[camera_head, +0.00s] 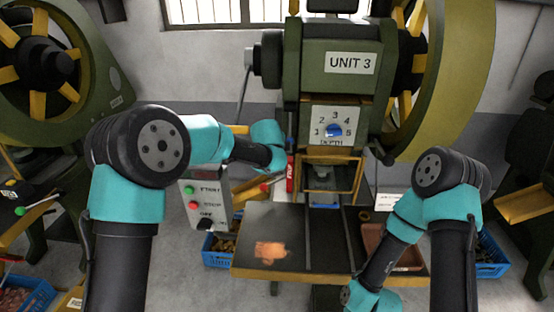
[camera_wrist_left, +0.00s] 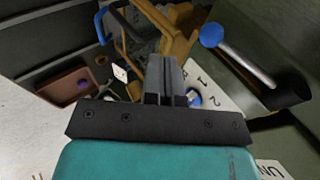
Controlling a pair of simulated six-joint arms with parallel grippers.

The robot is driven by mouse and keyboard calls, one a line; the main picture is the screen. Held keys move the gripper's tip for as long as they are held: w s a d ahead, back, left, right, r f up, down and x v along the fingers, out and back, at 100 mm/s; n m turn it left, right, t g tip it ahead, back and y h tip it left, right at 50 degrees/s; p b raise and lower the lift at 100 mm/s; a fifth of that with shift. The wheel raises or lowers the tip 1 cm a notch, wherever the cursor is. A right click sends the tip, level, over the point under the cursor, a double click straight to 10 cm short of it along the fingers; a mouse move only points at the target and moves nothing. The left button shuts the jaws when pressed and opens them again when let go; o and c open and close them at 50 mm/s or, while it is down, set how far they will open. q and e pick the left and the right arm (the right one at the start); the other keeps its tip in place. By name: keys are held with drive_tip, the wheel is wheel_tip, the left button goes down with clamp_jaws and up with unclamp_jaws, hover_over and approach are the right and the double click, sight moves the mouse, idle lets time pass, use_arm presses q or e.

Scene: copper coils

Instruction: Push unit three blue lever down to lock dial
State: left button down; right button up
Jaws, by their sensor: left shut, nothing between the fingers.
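The Unit 3 machine (camera_head: 339,63) stands at the back centre, with a white dial plate numbered 1 to 5. Its blue dial knob (camera_head: 334,130) is in the plate's middle; the knob also shows partly in the left wrist view (camera_wrist_left: 193,98). The lever's blue ball (camera_wrist_left: 212,36) sits on a silver rod from a black hub (camera_wrist_left: 291,90). In the head view, its rod (camera_head: 245,85) hangs down behind my left arm, hiding the ball. My left gripper (camera_wrist_left: 166,65) is shut and empty, apart from the ball, in front of the dial area. My right gripper is below the picture.
A metal work table (camera_head: 310,235) with an orange piece (camera_head: 270,250) lies below the machine. A control box (camera_head: 206,203) stands left of it. A blue handle (camera_wrist_left: 108,22) and yellow frame show in the left wrist view. Blue crates (camera_head: 217,252) sit at floor level.

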use_arm(q)
drive_tip(key=s, duration=0.1)
drive_tip(key=s+a, duration=0.1)
drive_tip(key=s, duration=0.2)
drive_tip(key=shift+s+a+r, duration=0.15)
drive_tip(key=shift+r, duration=0.25)
drive_tip(key=s+a+f+n+g+h, duration=0.1)
drive_tip(key=s+a+f+n+g, duration=0.4)
drive_tip(key=f, duration=0.7)
drive_tip(key=s+a+f+n, duration=0.4)
drive_tip(key=s+a+f, duration=0.3)
drive_tip(key=f, duration=0.5)
drive_tip(key=s+a+f+n, duration=0.4)
drive_tip(key=s, duration=0.4)
drive_tip(key=s+a+f+n+g, duration=0.1)
drive_tip(key=s+a+f+n, duration=0.3)
drive_tip(key=s, duration=0.4)
drive_tip(key=s+a+f+n+g, duration=0.1)
drive_tip(key=s+a+f+n, duration=0.3)
drive_tip(key=s, duration=0.5)
drive_tip(key=shift+a+f+n, duration=0.3)
drive_tip(key=shift+f+n, duration=0.1)
drive_tip(key=shift+f, duration=0.3)
